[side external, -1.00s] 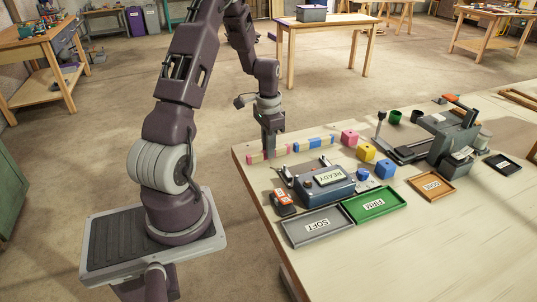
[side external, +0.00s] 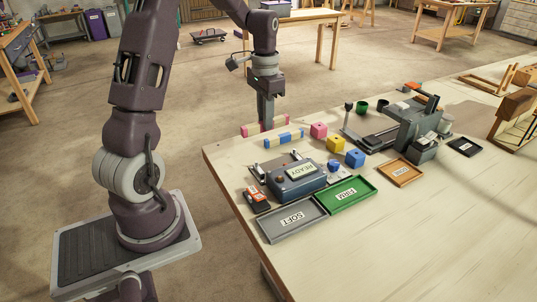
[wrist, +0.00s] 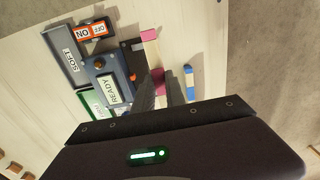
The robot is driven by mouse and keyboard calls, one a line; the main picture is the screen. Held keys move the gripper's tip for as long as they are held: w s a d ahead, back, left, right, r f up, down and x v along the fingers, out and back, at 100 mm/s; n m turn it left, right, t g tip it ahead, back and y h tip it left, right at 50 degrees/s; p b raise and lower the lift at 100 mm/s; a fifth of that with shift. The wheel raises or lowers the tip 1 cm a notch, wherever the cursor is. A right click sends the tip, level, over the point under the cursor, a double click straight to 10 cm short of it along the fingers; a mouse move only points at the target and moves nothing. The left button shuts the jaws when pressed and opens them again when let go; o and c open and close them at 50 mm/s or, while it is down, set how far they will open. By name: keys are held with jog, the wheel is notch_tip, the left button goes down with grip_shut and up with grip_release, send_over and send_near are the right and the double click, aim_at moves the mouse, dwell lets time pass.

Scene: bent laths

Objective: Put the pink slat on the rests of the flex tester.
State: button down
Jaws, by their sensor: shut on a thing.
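The pink slat (side external: 250,130) is a light strip with pink ends. The flex tester (side external: 298,178), a blue-grey box with a READY display, stands nearer the camera, apart from the slat. Small upright rests (side external: 297,155) stand behind its box; nothing lies across them.
A blue-ended slat (side external: 284,138) lies between gripper and tester. Pink (side external: 318,130), yellow (side external: 335,144) and blue (side external: 354,158) blocks stand in a row to the right. SOFT (side external: 292,220) and FIRM (side external: 346,194) trays lie in front. A grey machine (side external: 412,130) stands further right.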

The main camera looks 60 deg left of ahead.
jog(key=d+f, duration=0.1)
jog(key=f, duration=0.2)
jog(key=w+d+f, duration=0.1)
jog(key=f, duration=0.2)
jog(key=w+d+f, duration=0.1)
jog(key=f, duration=0.2)
jog(key=shift+w+d+f, duration=0.15)
jog(key=shift+d+f, duration=0.1)
jog(key=shift+d, duration=0.1)
jog(key=shift+f, duration=0.65)
jog(key=c, duration=1.6)
grip_release()
jog(key=shift+c, duration=0.2)
jog(key=shift+r, duration=0.15)
